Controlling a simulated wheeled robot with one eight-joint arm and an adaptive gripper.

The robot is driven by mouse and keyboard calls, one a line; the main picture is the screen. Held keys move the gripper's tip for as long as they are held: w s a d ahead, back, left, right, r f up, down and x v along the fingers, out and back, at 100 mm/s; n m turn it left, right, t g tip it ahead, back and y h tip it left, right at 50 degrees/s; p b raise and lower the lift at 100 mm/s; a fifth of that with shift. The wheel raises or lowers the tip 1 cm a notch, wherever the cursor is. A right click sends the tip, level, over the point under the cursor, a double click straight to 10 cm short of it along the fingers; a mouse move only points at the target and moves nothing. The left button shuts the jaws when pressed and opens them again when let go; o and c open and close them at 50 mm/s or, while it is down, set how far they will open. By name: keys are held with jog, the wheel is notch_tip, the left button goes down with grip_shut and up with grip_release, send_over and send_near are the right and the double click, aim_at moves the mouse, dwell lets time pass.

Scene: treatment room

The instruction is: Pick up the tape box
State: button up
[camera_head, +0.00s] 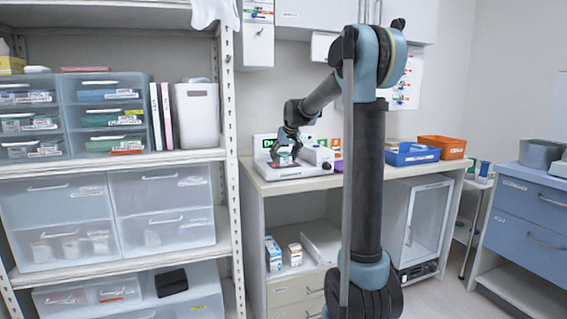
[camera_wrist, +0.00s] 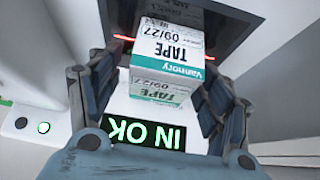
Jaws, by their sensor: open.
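The tape box (camera_wrist: 168,50) is a small white and teal carton marked "TAPE 09/27". In the wrist view it sits at the top middle, upside down in the picture, between the two fingers of my gripper (camera_wrist: 160,95). The fingers are open, one on each side of the box; I cannot tell whether either touches it. In the head view my gripper (camera_head: 285,150) points down over a white device on the counter. The box is small and partly hidden by the fingers there.
The white device (camera_head: 300,172) has a display (camera_wrist: 146,133) reading "IN OK" and a raised back panel. A blue bin (camera_head: 412,155) and an orange bin (camera_head: 442,147) stand to its right on the counter. A shelf rack (camera_head: 228,130) stands close on the left.

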jog(key=shift+c, duration=0.6)
jog(key=c, duration=1.2)
jog(key=shift+o, duration=0.2)
